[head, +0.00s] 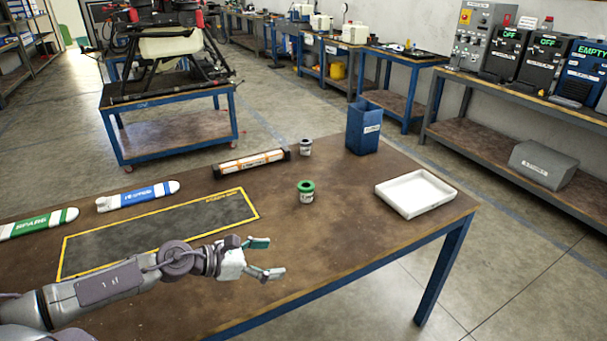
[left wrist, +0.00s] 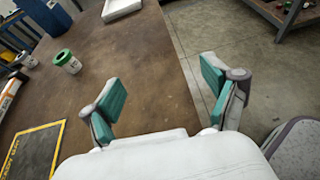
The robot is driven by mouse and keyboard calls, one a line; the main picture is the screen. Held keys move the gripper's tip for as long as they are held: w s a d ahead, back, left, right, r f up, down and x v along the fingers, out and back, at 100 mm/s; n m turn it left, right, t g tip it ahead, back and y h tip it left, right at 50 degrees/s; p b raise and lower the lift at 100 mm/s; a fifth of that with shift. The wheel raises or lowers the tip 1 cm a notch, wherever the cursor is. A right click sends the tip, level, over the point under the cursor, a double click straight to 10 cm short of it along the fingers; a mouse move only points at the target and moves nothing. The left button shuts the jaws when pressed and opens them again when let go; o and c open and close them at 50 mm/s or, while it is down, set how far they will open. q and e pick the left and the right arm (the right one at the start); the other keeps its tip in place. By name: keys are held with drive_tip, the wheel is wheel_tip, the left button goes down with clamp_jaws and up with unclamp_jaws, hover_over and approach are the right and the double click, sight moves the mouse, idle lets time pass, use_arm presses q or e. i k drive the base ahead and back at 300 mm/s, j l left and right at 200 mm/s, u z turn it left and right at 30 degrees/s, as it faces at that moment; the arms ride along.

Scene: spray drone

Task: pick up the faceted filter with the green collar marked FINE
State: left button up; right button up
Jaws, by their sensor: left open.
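The filter with the green collar (head: 306,191) stands upright on the brown table, left of the white tray; its label is too small to read. It also shows at the upper left of the left wrist view (left wrist: 67,62). A second filter with a dark collar (head: 305,147) stands behind it, and also shows in the left wrist view (left wrist: 27,61). My left gripper (head: 268,258) is open and empty, near the table's front edge, in front and to the left of the green-collared filter and apart from it. Its teal finger pads (left wrist: 163,92) are spread wide. My right gripper is not in view.
A white tray (head: 416,194) and a blue bin (head: 363,128) stand on the right of the table. A black-orange tube (head: 251,163), a blue-white tube (head: 138,195) and a green-white tube (head: 38,224) lie around a yellow-edged mat (head: 160,232). The table between gripper and green-collared filter is clear.

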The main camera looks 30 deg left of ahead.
sight(306, 188)
drive_tip(key=i+j, duration=0.8)
drive_tip(key=j, duration=0.1)
